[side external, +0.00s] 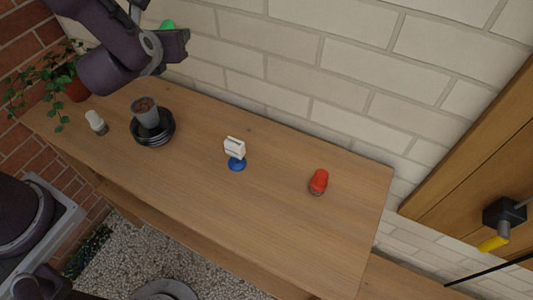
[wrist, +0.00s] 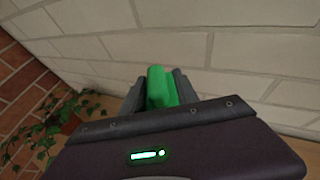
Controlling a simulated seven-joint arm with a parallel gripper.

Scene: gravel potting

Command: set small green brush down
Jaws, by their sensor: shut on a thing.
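My gripper (wrist: 158,92) is shut on a small green brush (wrist: 158,84), seen as a bright green block between the fingers in the wrist view. In the side external view the green brush (side external: 168,24) shows only as a small patch behind my gripper (side external: 172,42). My gripper is at the upper left, near the pale brick wall and well above the wooden table (side external: 260,205). The brush is clear of the table. Its lower end is hidden.
A grey pot with brown fill (side external: 146,112) stands on black saucers (side external: 153,135). A white-topped shaker (side external: 96,122), a trailing plant (side external: 72,78), a white tag on a blue base (side external: 236,150) and a red-topped item (side external: 318,182) stand on the table. The table's middle front is bare.

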